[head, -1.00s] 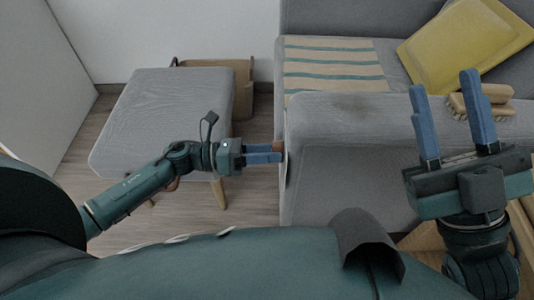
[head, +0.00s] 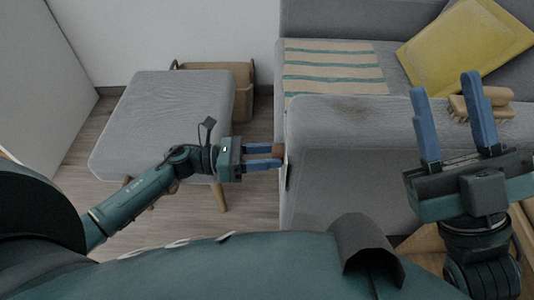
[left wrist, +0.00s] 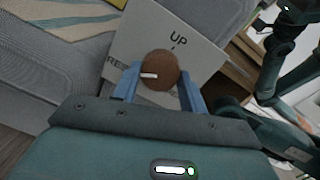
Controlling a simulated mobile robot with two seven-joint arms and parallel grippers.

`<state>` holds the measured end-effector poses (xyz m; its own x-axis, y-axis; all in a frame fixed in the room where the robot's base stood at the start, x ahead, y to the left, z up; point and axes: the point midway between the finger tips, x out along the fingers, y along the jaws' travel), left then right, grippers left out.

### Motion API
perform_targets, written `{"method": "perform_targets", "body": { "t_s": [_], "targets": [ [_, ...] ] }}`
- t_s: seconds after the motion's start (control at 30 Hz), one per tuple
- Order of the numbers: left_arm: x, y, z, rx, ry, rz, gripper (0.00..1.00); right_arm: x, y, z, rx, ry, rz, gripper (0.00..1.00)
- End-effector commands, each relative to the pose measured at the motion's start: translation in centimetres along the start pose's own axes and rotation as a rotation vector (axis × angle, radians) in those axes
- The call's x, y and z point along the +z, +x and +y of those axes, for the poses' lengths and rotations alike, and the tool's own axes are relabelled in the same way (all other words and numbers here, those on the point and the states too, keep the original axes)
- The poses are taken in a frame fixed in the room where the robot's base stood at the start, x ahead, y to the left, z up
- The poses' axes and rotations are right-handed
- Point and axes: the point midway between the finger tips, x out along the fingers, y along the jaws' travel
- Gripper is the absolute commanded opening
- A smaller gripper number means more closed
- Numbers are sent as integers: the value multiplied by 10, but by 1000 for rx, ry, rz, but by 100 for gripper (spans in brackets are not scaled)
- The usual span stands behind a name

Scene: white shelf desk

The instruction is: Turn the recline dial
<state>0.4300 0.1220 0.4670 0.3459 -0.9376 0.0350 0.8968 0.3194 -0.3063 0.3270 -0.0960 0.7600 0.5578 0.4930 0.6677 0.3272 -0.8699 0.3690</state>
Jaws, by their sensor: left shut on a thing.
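The recline dial is a round brown knob (left wrist: 160,68) with a white pointer line aimed left in the left wrist view. It sits on a white plate (left wrist: 199,58) printed "UP" above the knob and "RES", partly hidden, at left. The pointer is near the "RES" lettering, not at "UP". My left gripper (left wrist: 158,84) is shut on the knob, one blue finger on each side. In the head view the left gripper (head: 279,156) reaches the side of the grey sofa arm (head: 340,150). My right gripper (head: 444,85) is open and empty, fingers upward.
A grey ottoman (head: 165,115) stands left, with a wooden basket (head: 243,90) behind it. A striped cloth (head: 335,70) and yellow cushion (head: 465,45) lie on the sofa. A wooden brush (head: 485,102) rests on the sofa arm beside my right gripper.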

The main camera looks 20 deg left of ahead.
Motion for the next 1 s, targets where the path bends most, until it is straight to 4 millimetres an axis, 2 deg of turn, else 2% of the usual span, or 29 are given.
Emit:
{"method": "perform_targets", "body": {
  "t_s": [0.03,0.07,0.3,0.57,0.67,0.77,1.0],
  "targets": [
    [-1,0,0,0,4,2,20,0,0,0,0,0,0,36],
    [-1,0,0,0,4,2,43,0,0,0,0,0,0,36],
    [0,0,0,0,2,1,63,0,0,0,0,0,0,36],
    [0,-1,0,0,1,1,64,0,0,0,-1,1,0,36],
    [0,-7,0,2,0,2,64,-1,1,0,-1,2,-2,36],
    [0,-21,0,3,-3,3,64,-2,3,2,0,7,-11,36],
    [1,-75,0,4,-2,4,64,10,-2,-3,4,65,-103,36]
  ]
}}
